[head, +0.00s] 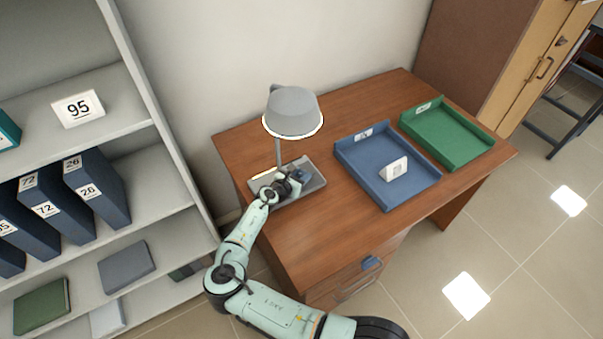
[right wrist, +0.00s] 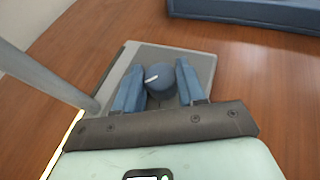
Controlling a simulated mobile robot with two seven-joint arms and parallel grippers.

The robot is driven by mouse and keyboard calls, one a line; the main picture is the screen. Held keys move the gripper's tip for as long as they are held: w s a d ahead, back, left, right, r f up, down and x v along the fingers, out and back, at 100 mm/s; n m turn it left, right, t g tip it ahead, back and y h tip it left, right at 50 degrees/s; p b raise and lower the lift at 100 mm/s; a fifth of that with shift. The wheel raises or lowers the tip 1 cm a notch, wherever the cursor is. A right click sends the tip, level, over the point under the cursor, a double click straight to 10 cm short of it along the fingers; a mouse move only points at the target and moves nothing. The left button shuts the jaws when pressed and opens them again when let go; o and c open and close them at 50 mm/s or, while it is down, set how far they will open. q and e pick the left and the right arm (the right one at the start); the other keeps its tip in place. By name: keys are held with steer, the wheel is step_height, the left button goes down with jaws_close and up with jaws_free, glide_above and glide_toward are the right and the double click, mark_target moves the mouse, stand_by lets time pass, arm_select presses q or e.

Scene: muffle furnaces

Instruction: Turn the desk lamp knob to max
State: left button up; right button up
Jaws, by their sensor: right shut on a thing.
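The desk lamp (head: 292,112) stands at the back left of the wooden desk, its grey shade lit at the rim. Its grey base (head: 313,184) lies flat on the desk; the base also shows in the right wrist view (right wrist: 203,62). The blue round knob (right wrist: 159,76) with a white pointer line sits on the base. The pointer aims left and slightly down in the right wrist view. My right gripper (head: 297,176) is at the base, and its two blue fingers (right wrist: 157,84) are shut on the knob, one on each side. My left gripper is not in view.
A blue tray (head: 390,203) with a white card (head: 394,169) and a green tray (head: 484,148) lie on the desk (head: 330,235) to the right. A shelf with binders (head: 95,190) stands at the left. The front of the desktop is clear.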

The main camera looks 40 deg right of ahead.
steer(key=m+g, duration=0.1)
steer(key=g, duration=0.1)
steer(key=m+g, duration=0.1)
steer(key=m, duration=0.1)
steer(key=m+g, duration=0.2)
steer(key=shift+w+g+h, duration=0.3)
steer(key=shift+w, duration=0.05)
steer(key=shift+m+g, duration=0.3)
steer(key=shift+g, duration=0.1)
steer(key=shift+a+f+m+g, duration=0.15)
steer(key=shift+m+g, duration=0.25)
steer(key=o, duration=1.1)
steer(key=shift+c, duration=0.2)
steer(key=v, duration=1.3)
steer(key=shift+w+a+r, duration=0.1)
steer(key=shift+r, duration=0.15)
